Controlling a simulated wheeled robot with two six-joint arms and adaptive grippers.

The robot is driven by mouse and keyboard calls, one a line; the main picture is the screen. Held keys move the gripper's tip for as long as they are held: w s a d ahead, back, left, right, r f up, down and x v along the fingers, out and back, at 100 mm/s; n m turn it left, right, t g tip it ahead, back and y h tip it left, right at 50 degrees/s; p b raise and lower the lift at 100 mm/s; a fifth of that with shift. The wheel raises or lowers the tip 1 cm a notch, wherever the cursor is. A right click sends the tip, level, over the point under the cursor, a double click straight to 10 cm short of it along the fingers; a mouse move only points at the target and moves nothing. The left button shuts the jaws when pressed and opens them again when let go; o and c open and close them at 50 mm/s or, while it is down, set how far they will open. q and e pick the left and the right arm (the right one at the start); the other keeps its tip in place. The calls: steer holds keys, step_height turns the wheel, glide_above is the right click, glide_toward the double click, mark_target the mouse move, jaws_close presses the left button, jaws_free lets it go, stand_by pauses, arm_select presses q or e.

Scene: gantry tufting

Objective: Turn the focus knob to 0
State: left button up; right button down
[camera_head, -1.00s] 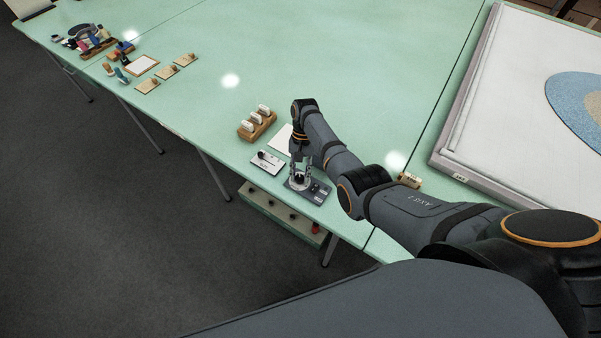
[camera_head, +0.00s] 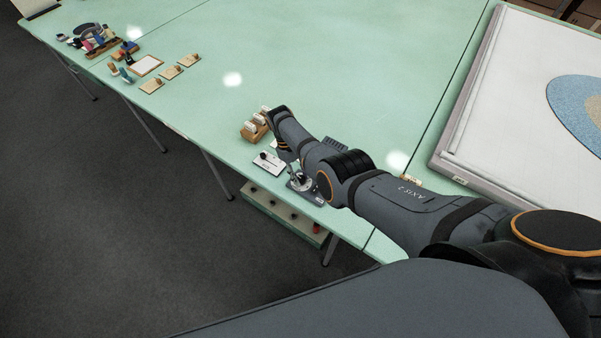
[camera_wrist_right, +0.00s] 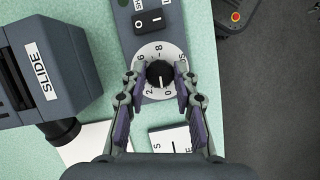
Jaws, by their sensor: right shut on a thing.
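The focus knob (camera_wrist_right: 158,73) is a black round knob with a white mark on a pale numbered dial (camera_wrist_right: 146,55). In the right wrist view its mark faces the lower side of the dial, near the 0 and 2. My right gripper (camera_wrist_right: 158,90) is shut on the knob, one finger on each side. In the head view my right gripper (camera_head: 294,168) reaches down to the dark control box (camera_head: 318,197) at the table's front edge, with the arm tilted over it. The fingers partly cover the dial numbers. My left gripper is not in view.
A dark device labelled SLIDE (camera_wrist_right: 48,75) stands close beside the control box. A rocker switch (camera_wrist_right: 154,20) sits above the dial. A white card (camera_head: 268,163) lies left of the box, and a wooden rack (camera_head: 250,133) stands behind it. The green table (camera_head: 350,70) is clear farther back.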

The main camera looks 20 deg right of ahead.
steer(key=shift+a+r+n+t+h+p, duration=0.1)
steer(key=shift+n+t+h+p, duration=0.3)
steer(key=shift+n, duration=0.8)
steer(key=c, duration=1)
jaws_free()
steer(key=v, duration=1.1)
steer(key=shift+w+a+r, duration=0.15)
steer(key=shift+w+r, duration=0.05)
steer(key=shift+r, duration=0.15)
